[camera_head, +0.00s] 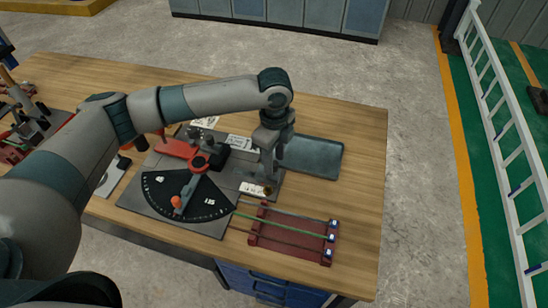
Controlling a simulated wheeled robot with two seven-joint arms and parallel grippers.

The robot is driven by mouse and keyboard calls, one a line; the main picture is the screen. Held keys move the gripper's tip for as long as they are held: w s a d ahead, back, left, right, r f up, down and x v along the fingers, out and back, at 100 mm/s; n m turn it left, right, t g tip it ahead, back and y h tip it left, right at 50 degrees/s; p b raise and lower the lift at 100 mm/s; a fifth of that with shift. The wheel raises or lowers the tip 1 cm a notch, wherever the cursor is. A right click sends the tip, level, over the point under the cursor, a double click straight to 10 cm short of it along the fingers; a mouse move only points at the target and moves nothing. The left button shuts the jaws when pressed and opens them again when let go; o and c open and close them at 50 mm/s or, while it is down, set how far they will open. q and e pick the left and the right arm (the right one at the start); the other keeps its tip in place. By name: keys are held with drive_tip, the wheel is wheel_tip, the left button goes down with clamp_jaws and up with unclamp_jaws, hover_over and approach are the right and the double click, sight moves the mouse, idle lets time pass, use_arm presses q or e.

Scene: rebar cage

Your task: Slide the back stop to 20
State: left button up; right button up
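A dark bending plate (212,222) lies on the workbench, with a black fan-shaped angle dial (160,188) and a red pivot lever (178,148). My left arm reaches over from the left, and my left gripper (267,172) points down at the right part of the plate. A small white label (250,188) with a brass-coloured knob (268,190) shows just below the gripper. I cannot clearly make out the back stop; the gripper may cover it. Its scale marks are too small to read. Whether the fingers are open or shut is unclear. My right gripper is not in view.
A grey tray (318,156) lies right of the gripper. A dark red rack (292,239) with several thin rods, one green, is at the front right. The bench's right side (362,180) is clear. Red and black equipment (30,125) stands at the far left.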

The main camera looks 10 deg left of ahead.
use_arm(q)
drive_tip(key=shift+r, duration=0.1)
drive_tip(key=shift+r, duration=0.55)
wheel_tip(320, 180, up, 16)
drive_tip(key=b, duration=0.4)
drive_tip(key=shift+b, duration=0.3)
drive_tip(key=shift+r, duration=0.1)
